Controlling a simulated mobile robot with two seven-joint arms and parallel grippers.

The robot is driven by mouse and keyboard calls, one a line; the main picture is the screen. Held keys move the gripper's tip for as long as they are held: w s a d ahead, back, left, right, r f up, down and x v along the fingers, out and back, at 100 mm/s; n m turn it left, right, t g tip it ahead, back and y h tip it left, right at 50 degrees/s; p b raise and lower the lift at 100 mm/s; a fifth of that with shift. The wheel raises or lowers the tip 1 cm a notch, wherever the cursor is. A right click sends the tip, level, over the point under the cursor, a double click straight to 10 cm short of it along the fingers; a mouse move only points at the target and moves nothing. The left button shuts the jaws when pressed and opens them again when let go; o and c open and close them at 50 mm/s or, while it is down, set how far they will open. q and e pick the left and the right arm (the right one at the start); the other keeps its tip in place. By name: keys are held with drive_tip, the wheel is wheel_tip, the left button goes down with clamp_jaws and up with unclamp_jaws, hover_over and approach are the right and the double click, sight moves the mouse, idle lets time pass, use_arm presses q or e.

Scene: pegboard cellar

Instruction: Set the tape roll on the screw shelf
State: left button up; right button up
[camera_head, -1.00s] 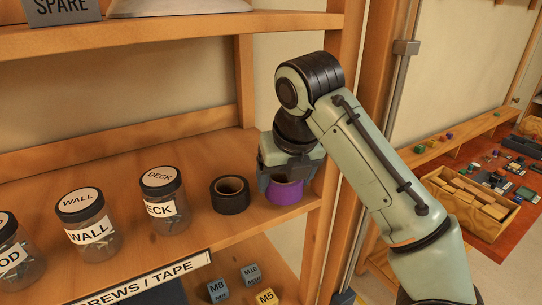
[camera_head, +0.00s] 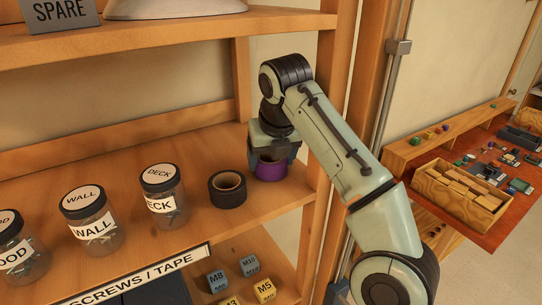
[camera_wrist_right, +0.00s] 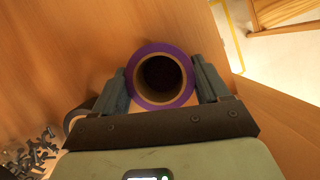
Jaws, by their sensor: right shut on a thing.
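A purple tape roll (camera_head: 270,171) stands at the right end of the shelf labelled "SCREWS / TAPE" (camera_head: 205,238). My right gripper (camera_head: 268,160) reaches down over it. In the right wrist view the purple roll (camera_wrist_right: 161,75) sits between both fingers, and the gripper (camera_wrist_right: 163,88) is shut on it. The roll is at the level of the shelf board; I cannot tell whether its underside touches. A black tape roll (camera_head: 227,188) stands just left of it. My left gripper is not in view.
Screw jars labelled DECK (camera_head: 163,196), WALL (camera_head: 94,221) and WOOD (camera_head: 20,247) line the shelf to the left. A shelf post (camera_head: 319,200) rises close on the right. Small labelled boxes (camera_head: 219,281) sit below. An upper shelf (camera_head: 190,36) is overhead.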

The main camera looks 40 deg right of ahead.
drive_tip(key=o, duration=1.1)
drive_tip(key=shift+w, duration=0.35)
drive_tip(key=shift+v, duration=0.8)
drive_tip(key=shift+s+a+r, duration=0.25)
drive_tip(key=shift+s+r, duration=0.3)
drive_tip(key=shift+r, duration=0.1)
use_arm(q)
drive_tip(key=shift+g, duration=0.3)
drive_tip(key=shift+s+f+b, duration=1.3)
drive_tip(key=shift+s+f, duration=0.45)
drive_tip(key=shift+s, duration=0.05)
use_arm(e)
drive_tip(key=shift+s+a, duration=0.7)
drive_tip(key=shift+s, duration=1.1)
drive_tip(key=shift+s+a, duration=0.7)
drive_tip(key=shift+s, duration=1.15)
drive_tip(key=shift+s+a, duration=0.7)
drive_tip(key=shift+s, duration=1.1)
